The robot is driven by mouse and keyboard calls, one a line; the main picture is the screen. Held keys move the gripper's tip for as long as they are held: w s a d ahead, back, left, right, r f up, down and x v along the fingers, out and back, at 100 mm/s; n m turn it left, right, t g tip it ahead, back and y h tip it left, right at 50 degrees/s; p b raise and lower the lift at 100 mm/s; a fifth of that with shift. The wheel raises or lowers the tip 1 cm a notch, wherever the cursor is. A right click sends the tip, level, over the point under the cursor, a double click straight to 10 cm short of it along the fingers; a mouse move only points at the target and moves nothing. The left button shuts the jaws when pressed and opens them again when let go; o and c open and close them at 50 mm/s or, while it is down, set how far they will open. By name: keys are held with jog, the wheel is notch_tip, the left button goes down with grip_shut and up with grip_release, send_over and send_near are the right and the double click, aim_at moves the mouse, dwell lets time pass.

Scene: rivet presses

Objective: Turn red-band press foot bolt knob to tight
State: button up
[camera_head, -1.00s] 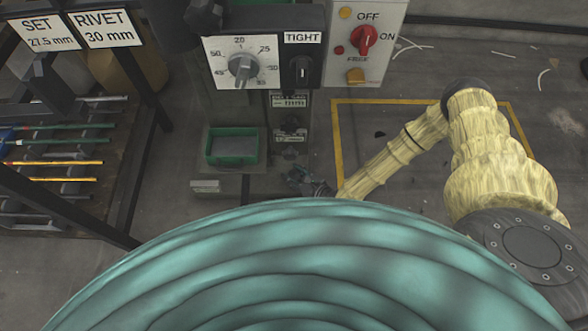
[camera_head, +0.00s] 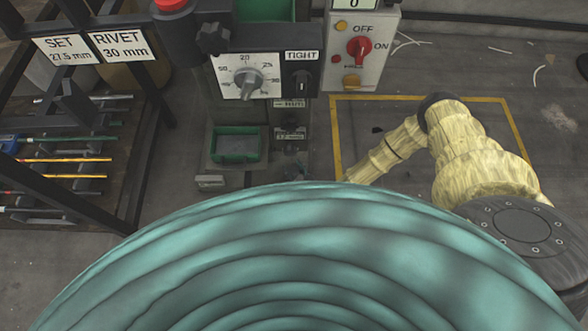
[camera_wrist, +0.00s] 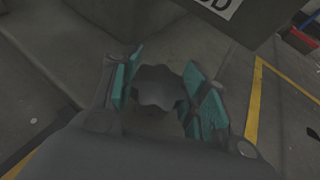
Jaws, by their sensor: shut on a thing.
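In the wrist view, a dark grey lobed knob (camera_wrist: 158,88) sits between the two teal-padded fingers of my gripper (camera_wrist: 164,74). My gripper is shut on this knob. I see no pointer or tight mark on it. In the head view, the press (camera_head: 262,45) has a dial (camera_head: 247,82) and a small black switch under a TIGHT label (camera_head: 302,56). My gripper and the held knob are hidden there behind my own body.
A control box (camera_head: 362,45) with a red switch stands right of the press. A green tray (camera_head: 236,145) is low on its front. A rack (camera_head: 75,160) with coloured rods is at the left. Floor inside the yellow line (camera_head: 420,98) at the right is mostly clear.

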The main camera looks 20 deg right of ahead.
aim_at(294, 170)
jog(key=o, duration=1)
jog(key=shift+o, duration=0.2)
notch_tip(294, 170, up, 10)
